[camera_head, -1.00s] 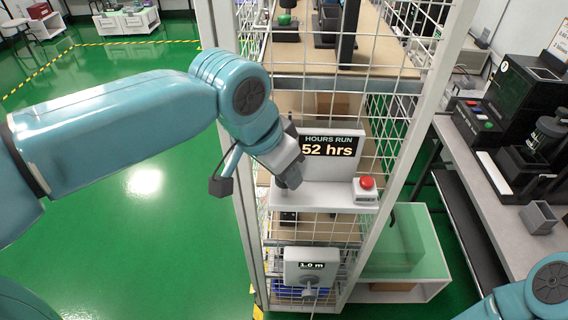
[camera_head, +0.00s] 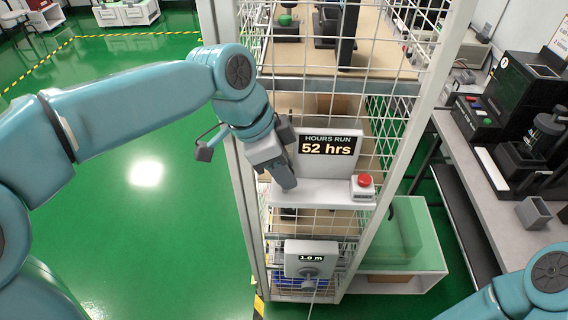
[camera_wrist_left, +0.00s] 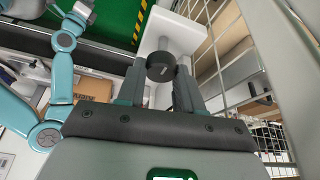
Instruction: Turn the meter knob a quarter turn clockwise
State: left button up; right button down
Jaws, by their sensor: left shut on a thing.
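The HOURS RUN meter (camera_head: 322,165) is a white panel reading 52 hrs, with a pale ledge (camera_head: 325,192) at its base. My left gripper (camera_head: 289,184) is at the left end of this ledge and covers the knob in the head view. In the left wrist view the dark round knob (camera_wrist_left: 160,68), with a short pale mark on its face, sits between the two fingers of my left gripper (camera_wrist_left: 160,80), which is shut on it. The white ledge (camera_wrist_left: 168,20) shows behind it. Only part of my right arm shows at the lower right; its gripper is out of view.
A red button (camera_head: 364,181) on a white box sits at the ledge's right end. Below is a white box (camera_head: 296,259) reading 1.0 m, with a grey knob. A white wire-mesh rack (camera_head: 232,150) surrounds them. A grey bench (camera_head: 500,190) with machines stands right; green floor lies left.

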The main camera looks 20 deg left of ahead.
pick_arm(q)
jog(key=shift+r, duration=0.15)
jog(key=o, duration=0.9)
jog(key=shift+o, duration=0.7)
jog(key=shift+s, duration=0.15)
